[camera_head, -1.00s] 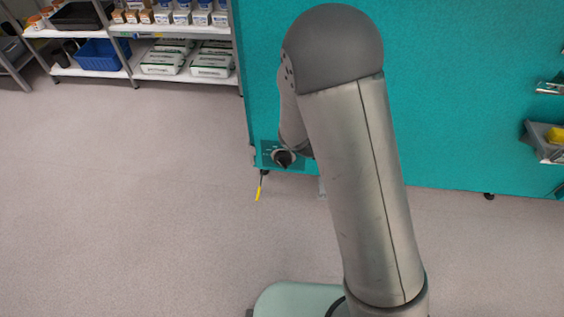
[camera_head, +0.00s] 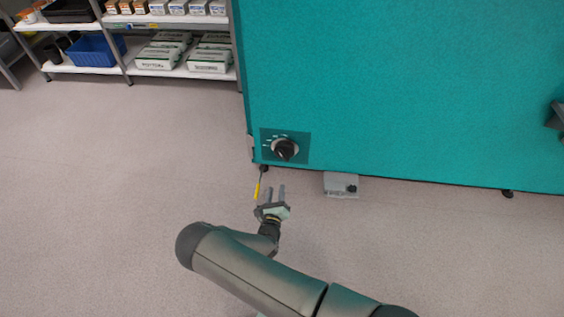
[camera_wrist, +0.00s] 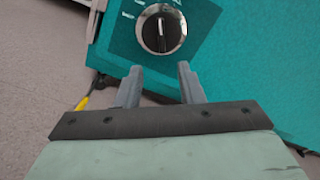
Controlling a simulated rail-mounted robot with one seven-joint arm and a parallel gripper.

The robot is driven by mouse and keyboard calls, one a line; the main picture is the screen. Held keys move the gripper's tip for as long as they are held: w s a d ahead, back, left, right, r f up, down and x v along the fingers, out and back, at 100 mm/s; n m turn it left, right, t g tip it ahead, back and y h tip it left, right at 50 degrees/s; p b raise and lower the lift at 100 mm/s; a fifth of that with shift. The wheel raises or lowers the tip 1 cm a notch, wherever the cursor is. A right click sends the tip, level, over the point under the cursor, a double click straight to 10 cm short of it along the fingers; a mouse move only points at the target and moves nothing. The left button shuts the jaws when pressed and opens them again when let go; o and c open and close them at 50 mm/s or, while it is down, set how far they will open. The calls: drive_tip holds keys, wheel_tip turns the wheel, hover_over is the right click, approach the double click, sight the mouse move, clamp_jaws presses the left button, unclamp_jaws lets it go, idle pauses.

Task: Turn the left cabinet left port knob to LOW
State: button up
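The black knob (camera_head: 285,149) with a silver ring sits on a dark label plate low on the left part of the teal cabinet (camera_head: 400,90). In the wrist view the knob (camera_wrist: 162,30) is near the top centre, its pointer ridge roughly upright in that picture. Labels ring its dial, too small to read surely. My gripper (camera_head: 272,191) is below and in front of the knob, apart from it. In the wrist view its two fingers (camera_wrist: 158,82) are spread with nothing between them, pointing toward the knob.
A yellow-tipped item (camera_head: 257,189) hangs at the cabinet's lower left corner. A grey box (camera_head: 341,185) with a black knob is at the cabinet's bottom edge. Shelves with boxes (camera_head: 160,58) stand at the back left. The floor between is clear.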

sight(283, 157)
drive_tip(key=w+b, duration=0.1)
drive_tip(key=w, duration=0.4)
drive_tip(key=w+b, duration=0.2)
drive_tip(key=w, duration=0.3)
drive_tip(key=w+d+b, duration=0.1)
drive_tip(key=w, duration=0.4)
drive_tip(key=shift+w, duration=0.35)
clamp_jaws()
